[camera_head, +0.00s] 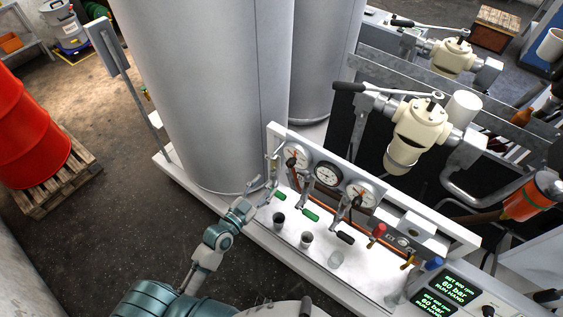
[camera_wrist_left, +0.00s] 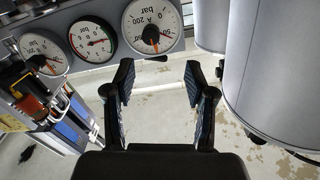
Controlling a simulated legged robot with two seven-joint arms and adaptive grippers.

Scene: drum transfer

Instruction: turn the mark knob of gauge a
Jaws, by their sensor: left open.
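Gauge A (camera_head: 297,157) is a round white dial at the left end of the panel's row of gauges. It also shows upside down in the left wrist view (camera_wrist_left: 155,22), with an orange needle. A small dark knob (camera_wrist_left: 153,59) shows at its edge, between my fingers' line and the dial; I cannot tell for sure that it is the mark knob. My left gripper (camera_head: 269,172) is beside gauge A, to its left. In the left wrist view the gripper (camera_wrist_left: 158,82) is open and empty, its two black fingers apart below the dial. My right gripper is not in view.
A middle gauge (camera_head: 327,174) and a right gauge (camera_head: 361,193) share the panel. Large grey cylinders (camera_head: 205,90) rise close behind my left gripper. A red drum (camera_head: 28,130) stands on a pallet at left.

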